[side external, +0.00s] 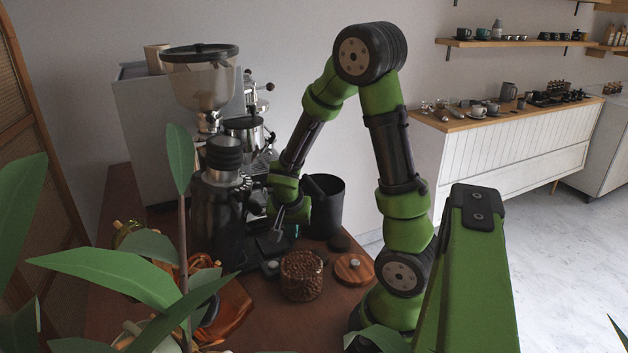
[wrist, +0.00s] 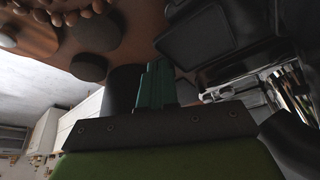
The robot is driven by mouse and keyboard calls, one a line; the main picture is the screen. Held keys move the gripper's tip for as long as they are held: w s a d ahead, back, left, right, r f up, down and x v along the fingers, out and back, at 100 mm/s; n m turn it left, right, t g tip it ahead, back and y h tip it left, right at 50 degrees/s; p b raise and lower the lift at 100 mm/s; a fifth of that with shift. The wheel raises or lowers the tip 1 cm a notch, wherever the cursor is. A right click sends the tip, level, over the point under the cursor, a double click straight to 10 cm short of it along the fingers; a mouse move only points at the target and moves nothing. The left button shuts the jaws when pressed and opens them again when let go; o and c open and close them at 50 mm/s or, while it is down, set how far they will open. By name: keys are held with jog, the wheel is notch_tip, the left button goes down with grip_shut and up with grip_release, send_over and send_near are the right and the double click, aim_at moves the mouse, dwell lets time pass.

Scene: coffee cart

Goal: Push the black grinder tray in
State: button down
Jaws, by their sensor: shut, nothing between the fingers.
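The black grinder tray (side external: 272,243) sticks out from the foot of the dark grinder (side external: 215,215), low on the cart top. In the wrist view the tray (wrist: 198,38) is a flat black square with a raised rim, beside the grinder body. My gripper (side external: 279,222) is shut and empty, pointing down near the tray. In the wrist view its teal fingers (wrist: 156,72) are together, just off the tray's edge. I cannot tell whether they touch it.
A black bin (side external: 326,205) stands close behind my gripper. Plant leaves (side external: 110,270) cover the left foreground.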

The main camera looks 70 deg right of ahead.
jog(key=shift+s, duration=0.1)
jog(key=shift+s+d, duration=0.85)
jog(key=shift+d, duration=0.05)
jog(key=shift+f, duration=0.1)
dwell(0.3)
jog(key=shift+f, duration=0.65)
